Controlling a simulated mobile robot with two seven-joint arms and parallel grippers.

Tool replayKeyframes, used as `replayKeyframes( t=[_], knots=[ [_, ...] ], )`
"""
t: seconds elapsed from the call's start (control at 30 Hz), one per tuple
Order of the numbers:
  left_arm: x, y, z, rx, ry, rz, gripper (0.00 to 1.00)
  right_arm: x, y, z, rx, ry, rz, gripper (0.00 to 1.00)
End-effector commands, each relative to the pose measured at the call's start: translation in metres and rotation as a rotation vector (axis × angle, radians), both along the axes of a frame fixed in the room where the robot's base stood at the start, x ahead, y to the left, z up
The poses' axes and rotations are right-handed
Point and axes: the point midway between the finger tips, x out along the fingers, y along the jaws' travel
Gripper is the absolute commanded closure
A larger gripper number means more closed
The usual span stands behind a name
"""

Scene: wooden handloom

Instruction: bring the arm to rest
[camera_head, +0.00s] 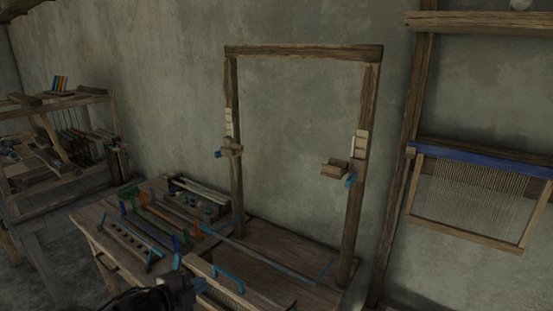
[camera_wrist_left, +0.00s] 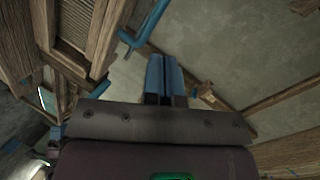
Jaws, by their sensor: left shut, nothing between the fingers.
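My left gripper (camera_head: 198,284) comes in at the bottom of the head view, in front of the wooden table. Its dark body is cut off by the lower edge. Its blue fingers also show in the left wrist view (camera_wrist_left: 165,75), side by side, shut with nothing between them. In the head view the fingertips appear close to a wooden frame with a blue handle (camera_head: 228,276); I cannot tell whether they touch. My right gripper is not in view.
The wooden table (camera_head: 262,252) carries an upright frame (camera_head: 300,53) and racks with coloured parts (camera_head: 155,222). A loom (camera_head: 75,140) stands at the left. A frame with threads (camera_head: 480,190) hangs at the right. The wall above the table's left is clear.

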Motion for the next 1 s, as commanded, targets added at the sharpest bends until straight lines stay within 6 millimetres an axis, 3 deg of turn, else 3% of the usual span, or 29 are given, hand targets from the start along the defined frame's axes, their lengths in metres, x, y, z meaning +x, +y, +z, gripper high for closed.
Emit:
replayKeyframes(
  t=[0.2,0.47,0.77,1.0],
  knots=[
    [-0.015,-0.019,0.007,-0.276,0.076,0.114,1.00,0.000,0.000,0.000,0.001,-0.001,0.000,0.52],
    [-0.049,-0.015,-0.011,-0.591,0.188,0.303,1.00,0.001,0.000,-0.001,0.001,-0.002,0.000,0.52],
    [-0.115,0.030,-0.062,-0.864,0.295,0.611,1.00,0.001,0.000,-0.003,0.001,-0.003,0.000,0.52],
    [-0.191,0.070,-0.115,-0.949,0.361,0.865,1.00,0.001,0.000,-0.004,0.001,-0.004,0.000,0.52]
  ],
)
